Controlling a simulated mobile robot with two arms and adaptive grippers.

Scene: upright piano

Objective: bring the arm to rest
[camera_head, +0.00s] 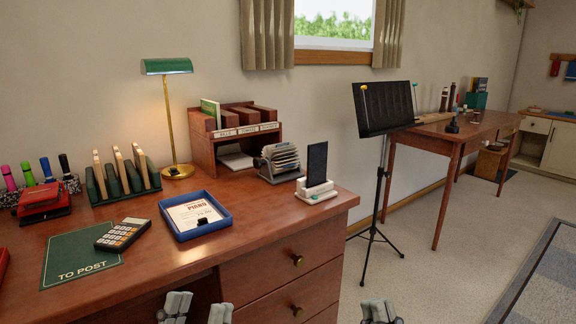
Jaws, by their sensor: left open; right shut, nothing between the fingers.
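My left gripper (198,308) is at the bottom edge of the head view, in front of the desk (250,235). Its two fingers are apart, with nothing between them. My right gripper (380,311) is at the bottom edge further right, to the right of the desk and over the floor. Its fingers are together and hold nothing. Only the tips of both grippers show; the arms behind them are out of the picture.
The desk holds a blue tray (163,212) with a card, a calculator (121,234), a green mat (75,262), a lamp (167,66) and a phone stand (316,190). A music stand (383,107) is on the right. Floor (440,240) is open before it.

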